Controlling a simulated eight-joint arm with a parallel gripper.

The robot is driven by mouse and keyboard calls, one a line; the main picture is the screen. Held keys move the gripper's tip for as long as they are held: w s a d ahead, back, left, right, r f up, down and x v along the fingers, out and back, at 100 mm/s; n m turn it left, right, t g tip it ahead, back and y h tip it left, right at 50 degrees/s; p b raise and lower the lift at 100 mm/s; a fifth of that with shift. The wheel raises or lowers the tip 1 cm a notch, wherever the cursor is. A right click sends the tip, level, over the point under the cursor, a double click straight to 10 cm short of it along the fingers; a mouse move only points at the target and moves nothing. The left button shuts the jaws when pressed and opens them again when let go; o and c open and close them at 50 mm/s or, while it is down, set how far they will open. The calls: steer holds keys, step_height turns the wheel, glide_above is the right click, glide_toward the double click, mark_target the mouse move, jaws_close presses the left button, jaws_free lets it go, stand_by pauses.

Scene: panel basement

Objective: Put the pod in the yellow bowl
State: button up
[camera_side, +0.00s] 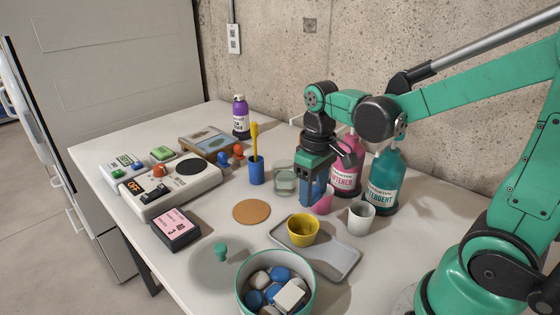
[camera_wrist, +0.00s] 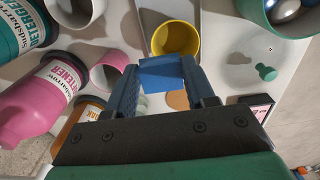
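My gripper (camera_wrist: 160,78) is shut on a bright blue block (camera_wrist: 160,73), which looks like the pod. One finger presses on each side of it. In the side view my gripper (camera_side: 312,192) points down behind the yellow bowl, close to the pink cup, and the block is hard to tell from the blue fingers. The yellow bowl (camera_side: 303,231) stands upright on a grey tray (camera_side: 342,262). In the wrist view the yellow bowl (camera_wrist: 176,38) is just beyond the fingertips, and its visible inside looks empty. The block is apart from the bowl.
A pink cup (camera_side: 322,204), white cup (camera_side: 361,217), softener bottle (camera_side: 346,172) and detergent bottle (camera_side: 384,180) stand close around my gripper. A teal-rimmed bowl (camera_side: 244,284) with blue and white pieces is in front. A cork disc (camera_side: 251,211) lies left of the yellow bowl.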

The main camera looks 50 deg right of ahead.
mark_target(314, 193)
steer(key=o, duration=0.5)
steer(key=shift+r, duration=2.85)
steer(key=shift+a, duration=0.1)
steer(key=shift+s+a+f+t, duration=0.2)
steer(key=shift+a+t, duration=0.5)
steer(key=shift+t, duration=0.5)
steer(key=shift+s+a+f+t, duration=0.1)
steer(key=shift+a+f+t, duration=0.2)
steer(key=shift+a+t, duration=0.65)
steer(key=shift+s+a+f+t, duration=0.1)
steer(key=shift+a+f+t, duration=0.25)
steer(key=shift+t, duration=1.1)
